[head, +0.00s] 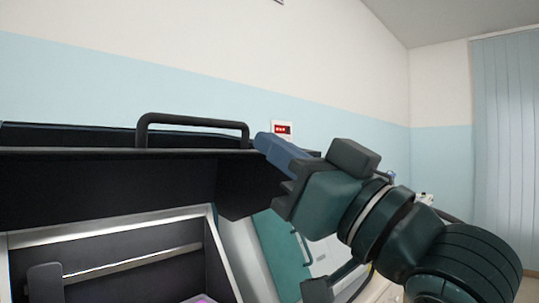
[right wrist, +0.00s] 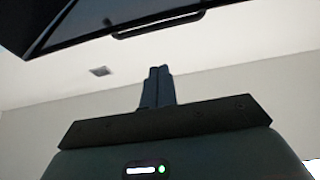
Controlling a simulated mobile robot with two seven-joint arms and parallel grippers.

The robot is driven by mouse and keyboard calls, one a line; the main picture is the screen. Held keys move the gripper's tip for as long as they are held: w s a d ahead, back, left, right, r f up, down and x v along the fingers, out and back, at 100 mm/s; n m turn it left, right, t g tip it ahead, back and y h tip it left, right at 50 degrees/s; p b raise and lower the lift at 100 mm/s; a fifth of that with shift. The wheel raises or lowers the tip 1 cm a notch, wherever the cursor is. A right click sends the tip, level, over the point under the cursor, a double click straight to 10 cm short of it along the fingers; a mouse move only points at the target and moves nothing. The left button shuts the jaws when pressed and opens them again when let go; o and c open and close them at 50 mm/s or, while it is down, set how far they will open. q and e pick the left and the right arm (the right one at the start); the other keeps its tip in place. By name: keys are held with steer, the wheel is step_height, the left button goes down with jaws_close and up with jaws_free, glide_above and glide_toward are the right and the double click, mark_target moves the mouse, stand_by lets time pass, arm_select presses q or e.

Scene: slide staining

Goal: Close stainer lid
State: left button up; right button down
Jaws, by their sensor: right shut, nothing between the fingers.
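The stainer lid (head: 110,180) is a dark panel standing raised at the left of the head view, with a black bar handle (head: 195,118) on its upper edge. Below it the stainer (head: 222,255) is open, showing a dark interior with metal rails. My right gripper (head: 268,142) is shut and empty, its tips close to the lid's right end, beside the handle; I cannot tell whether they touch. In the right wrist view the shut fingers (right wrist: 158,72) point up, with the lid (right wrist: 90,18) and its handle (right wrist: 158,24) beyond them. My left gripper is not in view.
A small red digital display (head: 283,129) is on the wall behind. A teal panel (head: 280,250) shows below my right arm. A curtain (head: 505,150) hangs at the far right. The space above the lid looks clear.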

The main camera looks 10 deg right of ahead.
mark_target(232, 153)
steer(key=p+x, duration=0.2)
steer(key=x, duration=0.6)
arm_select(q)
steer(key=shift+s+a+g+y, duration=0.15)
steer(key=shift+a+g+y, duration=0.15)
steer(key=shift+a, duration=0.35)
arm_select(e)
steer(key=shift+w+a+f, duration=0.15)
steer(key=shift+f, duration=0.8)
steer(key=shift+w+a+f, duration=0.1)
steer(key=shift+w+f, duration=0.05)
steer(key=shift+f, duration=0.8)
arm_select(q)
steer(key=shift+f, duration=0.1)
